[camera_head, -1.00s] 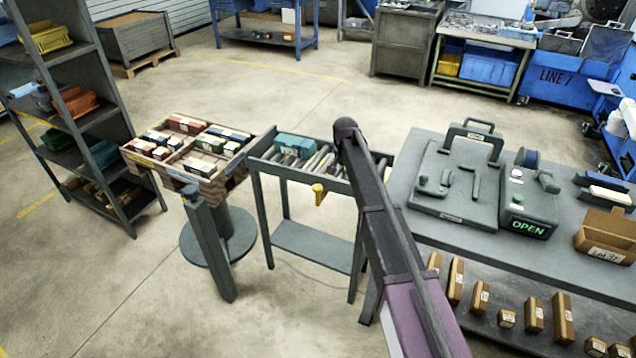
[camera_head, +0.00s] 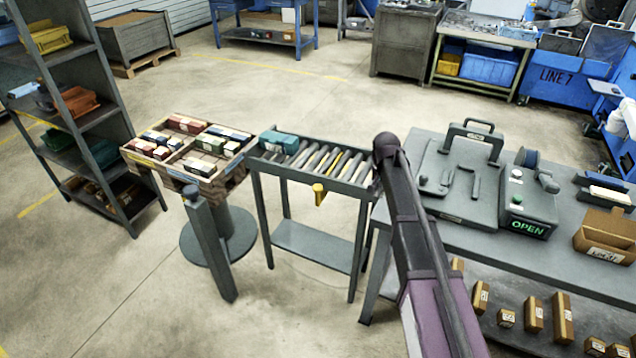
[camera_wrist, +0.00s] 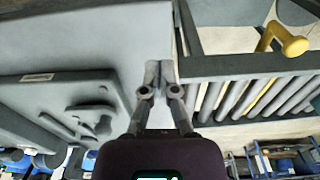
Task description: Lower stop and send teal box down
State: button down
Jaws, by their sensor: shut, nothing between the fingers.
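The teal box (camera_head: 279,142) lies at the left end of the roller conveyor (camera_head: 310,178), beside the divided wooden tray. A yellow-knobbed handle (camera_head: 319,193) sticks out from the conveyor's front rail; it also shows in the wrist view (camera_wrist: 288,40). I cannot make out a separate stop part. My gripper (camera_wrist: 160,68) is shut and empty, its fingertips close together by the conveyor's right end and the grey bench edge. In the head view my arm hides the gripper. The teal box is outside the wrist view.
The wooden tray (camera_head: 206,180) holds several small boxes on a round pedestal, with a grey post (camera_head: 210,245) in front. The grey bench (camera_head: 400,215) at right carries a fixture plate (camera_head: 460,180) and a box with a lit OPEN sign (camera_head: 526,227). The rollers right of the teal box are clear.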

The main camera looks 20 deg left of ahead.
jog(key=s+d, duration=0.3)
jog(key=d, duration=0.3)
jog(key=shift+s+d, duration=0.3)
jog(key=shift+d, duration=0.1)
jog(key=shift+r, duration=0.1)
jog(key=s+d+n, duration=0.1)
jog(key=s+d, duration=1.9)
jog(key=shift+s+d+g, duration=0.2)
jog(key=shift+d+g, duration=0.2)
dwell(1.9)
